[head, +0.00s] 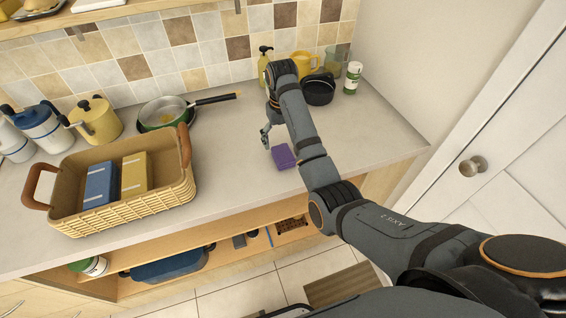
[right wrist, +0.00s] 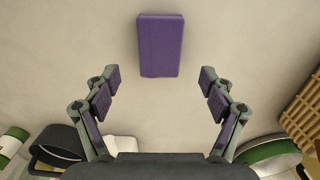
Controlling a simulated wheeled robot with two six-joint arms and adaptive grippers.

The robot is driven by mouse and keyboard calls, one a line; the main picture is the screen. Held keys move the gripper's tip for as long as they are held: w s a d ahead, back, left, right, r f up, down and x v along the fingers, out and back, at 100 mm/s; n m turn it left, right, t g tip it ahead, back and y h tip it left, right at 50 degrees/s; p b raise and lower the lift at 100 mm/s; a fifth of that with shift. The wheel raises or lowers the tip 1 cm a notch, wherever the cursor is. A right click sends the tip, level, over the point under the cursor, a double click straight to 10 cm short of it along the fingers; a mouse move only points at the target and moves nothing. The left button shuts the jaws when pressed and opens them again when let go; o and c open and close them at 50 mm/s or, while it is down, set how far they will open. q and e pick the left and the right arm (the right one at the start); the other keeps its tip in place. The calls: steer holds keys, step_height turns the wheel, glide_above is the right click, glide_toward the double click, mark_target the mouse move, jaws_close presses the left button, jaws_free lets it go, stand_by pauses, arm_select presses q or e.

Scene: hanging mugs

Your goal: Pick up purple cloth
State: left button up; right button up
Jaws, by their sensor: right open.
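The purple cloth (head: 283,157) is a small folded block. It lies on the counter near its front edge in the head view. In the right wrist view the cloth (right wrist: 161,45) is at top centre, ahead of the fingertips and roughly midway between their lines. My right gripper (head: 266,136) is above the counter, just left of and behind the cloth in the head view. In the right wrist view its two fingers (right wrist: 160,78) are spread wide with nothing between them. My left gripper is not in view.
A wicker basket (head: 130,207) with boxes stands left. A pan (head: 163,113) is behind it. A black pot (head: 319,90), yellow mug (head: 304,63), soap bottle (head: 264,68) and white-green container (head: 352,78) stand at the back. The counter around the cloth is clear.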

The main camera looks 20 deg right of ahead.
mark_target(282, 151)
step_height(282, 151, down, 2)
steer(key=shift+f+b, duration=0.15)
steer(key=shift+b, duration=0.5)
steer(key=shift+s+f, duration=0.1)
steer(key=shift+f, duration=0.2)
steer(key=shift+f+p, duration=0.5)
steer(key=shift+f, duration=1.05)
steer(key=shift+r, duration=0.1)
steer(key=c, duration=1.2)
